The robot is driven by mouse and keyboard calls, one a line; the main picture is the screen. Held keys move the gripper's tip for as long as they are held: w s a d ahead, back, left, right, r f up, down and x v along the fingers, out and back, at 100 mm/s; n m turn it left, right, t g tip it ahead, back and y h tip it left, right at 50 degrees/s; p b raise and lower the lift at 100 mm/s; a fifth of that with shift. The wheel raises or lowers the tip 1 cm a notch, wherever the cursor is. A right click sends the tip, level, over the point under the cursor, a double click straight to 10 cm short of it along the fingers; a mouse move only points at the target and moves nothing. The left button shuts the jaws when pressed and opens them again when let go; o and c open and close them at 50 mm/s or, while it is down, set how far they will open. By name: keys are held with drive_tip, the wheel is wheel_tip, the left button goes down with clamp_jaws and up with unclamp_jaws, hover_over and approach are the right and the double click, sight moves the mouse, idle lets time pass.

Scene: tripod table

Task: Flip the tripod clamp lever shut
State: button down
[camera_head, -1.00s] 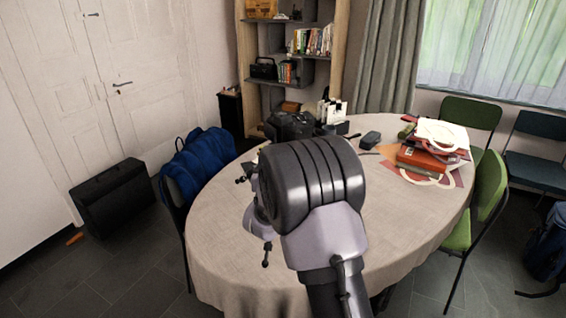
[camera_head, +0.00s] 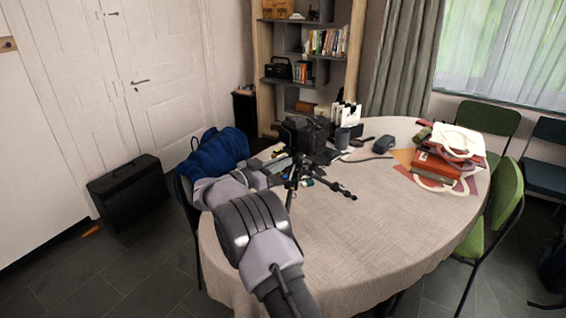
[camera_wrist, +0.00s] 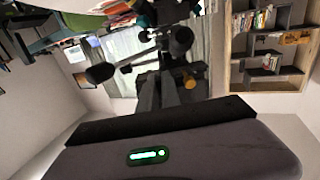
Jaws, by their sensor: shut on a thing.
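A black tripod (camera_head: 296,172) stands on the table with its legs spread, and a dark camera-like block (camera_head: 303,132) shows at its top. My gripper (camera_head: 284,164) reaches in from the left and meets the tripod near its upper part. In the wrist view my gripper (camera_wrist: 170,88) points at the dark tripod parts (camera_wrist: 165,42), with round black ends to the left and above. It is shut on a part of the tripod. The clamp lever cannot be made out clearly, and the contact is partly hidden.
A mug (camera_head: 342,138), a dark mouse-like object (camera_head: 384,144) and red books (camera_head: 438,168) lie farther back.

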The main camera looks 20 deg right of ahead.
drive_tip(key=shift+w+r+g, duration=0.1)
drive_tip(key=shift+g, duration=0.2)
drive_tip(key=c, duration=1.6)
unclamp_jaws()
drive_tip(key=shift+o, duration=0.2)
drive_tip(key=p+v, duration=0.5)
drive_tip(key=v, duration=1.2)
drive_tip(key=shift+a+f, duration=0.15)
drive_tip(key=shift+f, duration=0.05)
drive_tip(key=shift+r, duration=0.1)
